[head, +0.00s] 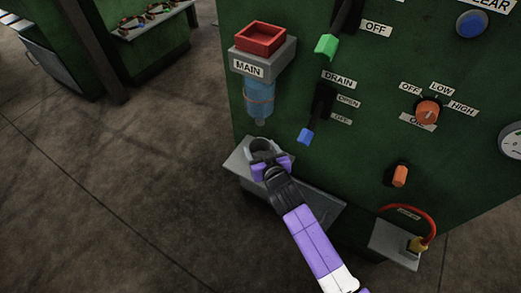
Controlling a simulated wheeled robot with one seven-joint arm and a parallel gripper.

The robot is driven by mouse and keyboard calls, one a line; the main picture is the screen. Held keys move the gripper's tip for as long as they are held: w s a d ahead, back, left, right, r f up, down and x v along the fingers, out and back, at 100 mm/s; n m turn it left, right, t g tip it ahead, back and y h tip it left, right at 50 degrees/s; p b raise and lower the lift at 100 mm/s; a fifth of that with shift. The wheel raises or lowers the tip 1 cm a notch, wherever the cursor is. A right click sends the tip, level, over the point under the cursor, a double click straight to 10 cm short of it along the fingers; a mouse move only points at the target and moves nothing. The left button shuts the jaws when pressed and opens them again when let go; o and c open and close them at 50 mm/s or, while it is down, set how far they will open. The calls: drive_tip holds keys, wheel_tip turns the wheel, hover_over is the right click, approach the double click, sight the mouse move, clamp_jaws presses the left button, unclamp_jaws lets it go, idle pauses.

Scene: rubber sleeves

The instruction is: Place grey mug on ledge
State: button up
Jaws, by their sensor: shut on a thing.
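The grey mug (262,145) is at the left end of the grey ledge (318,203) on the front of the green machine. My gripper (268,158) is shut on the mug from its near side. The mug looks upright, below the clear blue container marked MAIN. My gripper hides the mug's lower part, so I cannot tell whether it touches the ledge. My purple and black arm reaches in from the lower right and covers part of the ledge.
Above the mug, the blue container (259,100) hangs under a bracket with a red square funnel (260,38). A blue-tipped DRAIN lever (306,135) and a green-tipped lever (326,46) stick out nearby. An orange knob (427,111) and a red cable (418,212) are right. Open floor lies left.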

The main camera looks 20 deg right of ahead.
drive_tip(key=o, duration=1.5)
drive_tip(key=shift+c, duration=0.2)
drive_tip(key=shift+s+r, duration=0.1)
drive_tip(key=shift+r, duration=0.05)
drive_tip(key=p+v, duration=0.1)
drive_tip(key=v, duration=1)
drive_tip(key=shift+s+r+p, duration=0.2)
drive_tip(key=shift+s+p, duration=0.15)
